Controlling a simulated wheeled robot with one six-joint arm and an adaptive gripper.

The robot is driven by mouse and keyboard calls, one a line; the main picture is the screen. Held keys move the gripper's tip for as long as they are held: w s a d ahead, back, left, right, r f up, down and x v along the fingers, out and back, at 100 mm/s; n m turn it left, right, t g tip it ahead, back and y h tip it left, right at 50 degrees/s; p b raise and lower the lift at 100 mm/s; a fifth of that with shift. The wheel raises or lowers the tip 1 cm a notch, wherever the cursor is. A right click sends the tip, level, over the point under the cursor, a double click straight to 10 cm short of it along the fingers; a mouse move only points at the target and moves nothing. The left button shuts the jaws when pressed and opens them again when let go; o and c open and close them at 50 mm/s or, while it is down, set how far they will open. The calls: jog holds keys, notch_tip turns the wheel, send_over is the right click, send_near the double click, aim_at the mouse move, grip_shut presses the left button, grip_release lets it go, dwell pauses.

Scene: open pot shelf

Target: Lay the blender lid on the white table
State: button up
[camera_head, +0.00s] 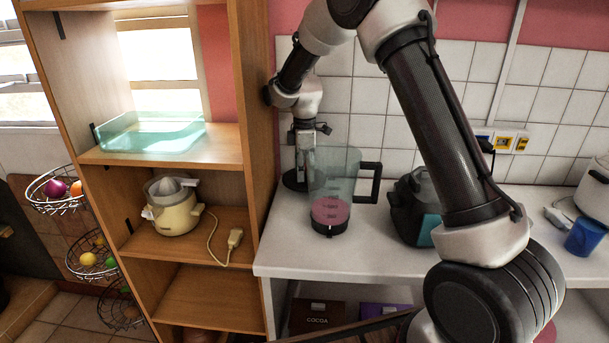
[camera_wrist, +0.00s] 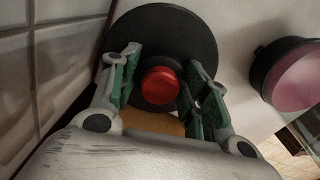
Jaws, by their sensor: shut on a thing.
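The blender lid is a black disc with a red knob in the wrist view (camera_wrist: 190,35). In the head view its dark edge (camera_head: 291,181) shows at the table's back left, just left of the blender jug. My gripper (camera_wrist: 163,88) is shut on the lid, its green-padded fingers on either side of the red knob. In the head view my gripper (camera_head: 303,155) points down, partly hidden behind the jug. I cannot tell whether the lid touches the white table (camera_head: 290,252).
The clear blender jug (camera_head: 333,185) with pink contents stands close to the lid. A dark teal-fronted appliance (camera_head: 408,215) is further right. The wooden shelf's side (camera_head: 252,130) rises close on the left. The table's front left is clear.

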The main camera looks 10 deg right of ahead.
jog(key=shift+f, duration=0.85)
jog(key=shift+f, duration=0.1)
jog(key=o, duration=1)
notch_tip(320, 180, up, 12)
jog(key=shift+r, duration=0.2)
